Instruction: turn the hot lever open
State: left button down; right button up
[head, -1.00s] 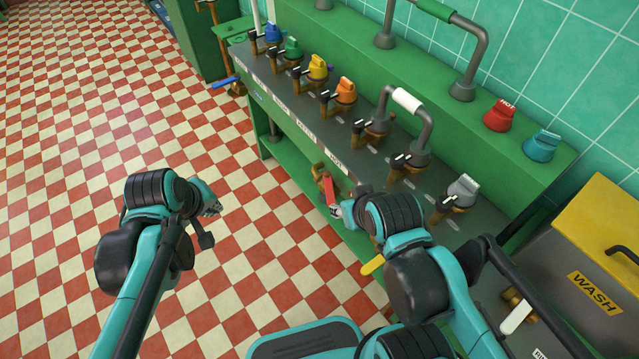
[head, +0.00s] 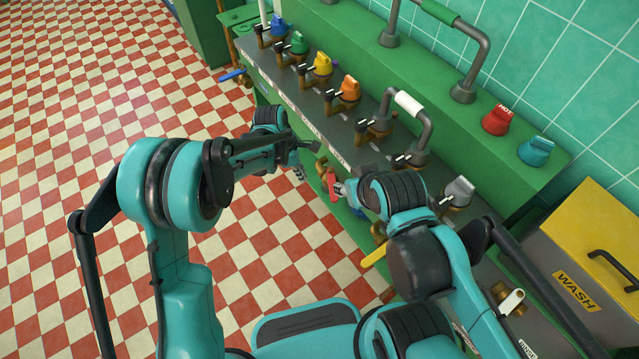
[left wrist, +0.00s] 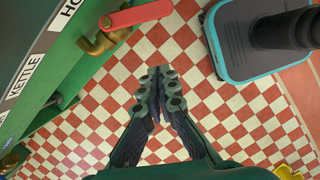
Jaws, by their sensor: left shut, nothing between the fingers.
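The hot lever is a red handle (head: 332,187) on a brass valve at the front of the green bench, below the HOT label. It also shows in the left wrist view (left wrist: 138,17), at the top, sticking out to the right from its brass valve (left wrist: 98,40). My left gripper (head: 300,173) is to the left of the lever in the head view. In the left wrist view its fingers (left wrist: 160,84) are together, empty and apart from the lever. My right gripper (head: 342,190) overlaps the lever's edge in the head view; its fingers are too small to judge.
The bench front carries a KETTLE label (left wrist: 25,77). Other levers are blue (head: 232,75) and yellow (head: 374,258). Taps with coloured knobs, such as orange (head: 350,88), line the bench top. A yellow WASH box (head: 590,235) stands at right. The checkered floor at left is clear.

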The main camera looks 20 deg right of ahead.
aim_at(332, 185)
pick_arm(q)
jog(key=s+d+f+b, duration=0.1)
jog(key=d+f+b, duration=0.3)
jog(key=f, duration=0.5)
jog(key=shift+d+f+b, duration=0.3)
jog(key=shift+d, duration=0.85)
jog(key=shift+s, duration=0.1)
